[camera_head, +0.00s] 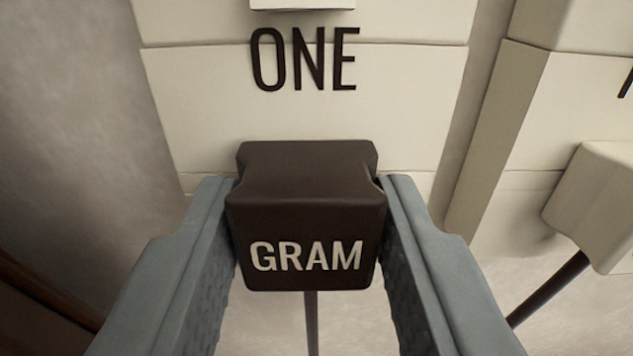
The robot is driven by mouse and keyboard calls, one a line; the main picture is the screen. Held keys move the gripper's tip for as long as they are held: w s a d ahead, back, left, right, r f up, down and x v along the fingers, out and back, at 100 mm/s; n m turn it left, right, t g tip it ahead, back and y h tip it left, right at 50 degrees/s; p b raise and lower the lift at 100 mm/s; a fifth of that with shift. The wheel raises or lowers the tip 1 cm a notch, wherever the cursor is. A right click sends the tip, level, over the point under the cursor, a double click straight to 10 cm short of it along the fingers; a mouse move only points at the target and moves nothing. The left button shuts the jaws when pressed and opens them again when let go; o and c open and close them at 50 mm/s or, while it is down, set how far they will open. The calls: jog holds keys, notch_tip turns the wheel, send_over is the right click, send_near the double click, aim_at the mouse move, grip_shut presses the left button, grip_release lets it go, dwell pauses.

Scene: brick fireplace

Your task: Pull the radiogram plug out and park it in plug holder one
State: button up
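The radiogram plug (305,215) is a dark brown block with "GRAM" in pale letters on its near face. A dark cord (311,325) hangs below it. My gripper (307,190) has one grey finger against each side of the plug and is shut on it. Plug holder one (215,110) is the cream block behind and above the plug, marked "ONE" in dark letters. The plug covers the lower middle of this block, so I cannot tell whether they touch.
A second cream block (520,120) stands to the right, with a cream plug (600,200) on it and a dark cord (550,287) running down from that plug. A pale plastered wall (90,120) lies to the left. A dark brown edge (40,305) shows at the lower left.

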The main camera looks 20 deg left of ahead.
jog(key=shift+s, duration=0.2)
grip_shut()
jog(key=shift+v, duration=2.75)
